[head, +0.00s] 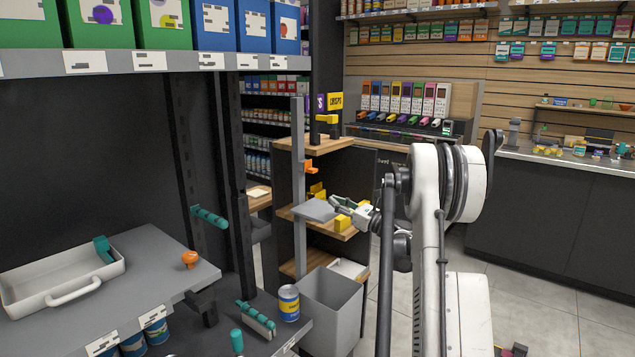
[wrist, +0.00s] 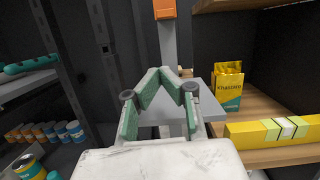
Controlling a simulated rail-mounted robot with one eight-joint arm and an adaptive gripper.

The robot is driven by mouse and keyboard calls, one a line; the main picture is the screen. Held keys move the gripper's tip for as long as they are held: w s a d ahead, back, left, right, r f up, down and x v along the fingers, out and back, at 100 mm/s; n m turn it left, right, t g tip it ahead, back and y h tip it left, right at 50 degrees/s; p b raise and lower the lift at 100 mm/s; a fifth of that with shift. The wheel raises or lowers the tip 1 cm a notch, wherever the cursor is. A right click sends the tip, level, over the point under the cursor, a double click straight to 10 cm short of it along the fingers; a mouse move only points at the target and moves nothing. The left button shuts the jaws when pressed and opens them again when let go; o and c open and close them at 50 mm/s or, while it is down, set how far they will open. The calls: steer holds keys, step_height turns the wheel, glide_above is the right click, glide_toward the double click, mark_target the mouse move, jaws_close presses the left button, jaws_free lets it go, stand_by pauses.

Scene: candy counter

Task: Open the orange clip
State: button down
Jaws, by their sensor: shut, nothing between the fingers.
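The orange clip (head: 309,167) sits on the upright grey post (head: 298,225) beside the wooden shelves in the head view. In the wrist view the clip (wrist: 165,9) is cut by the top edge, so only its lower part shows. A flat grey plate (head: 314,210) is at the post below the clip. My gripper (head: 338,202) is near the plate, lower than the clip and apart from it. In the wrist view its green-padded fingers (wrist: 163,71) meet at the tips, shut and empty, with the plate (wrist: 201,101) behind them.
Wooden shelves (head: 305,215) stand right of the post, holding a yellow bag (wrist: 229,86) and a long yellow box (wrist: 274,131). A grey bin (head: 330,308) stands below. A left shelf holds a white tray (head: 62,280) and a small orange object (head: 189,259).

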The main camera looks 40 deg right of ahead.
mark_target(311, 167)
steer(key=shift+m+t, duration=0.3)
steer(key=shift+m, duration=0.1)
steer(key=x, duration=0.2)
steer(key=d+x, duration=0.1)
steer(key=x, duration=0.2)
steer(key=b+x, duration=0.1)
steer(key=x, duration=0.2)
steer(key=shift+w+d+f, duration=0.2)
steer(key=shift+w+f, duration=0.05)
steer(key=shift+f, duration=0.05)
steer(key=r, duration=0.3)
steer(key=shift+w, duration=0.25)
steer(key=shift+w+r, duration=0.1)
steer(key=shift+r, duration=0.55)
steer(key=shift+a, duration=0.1)
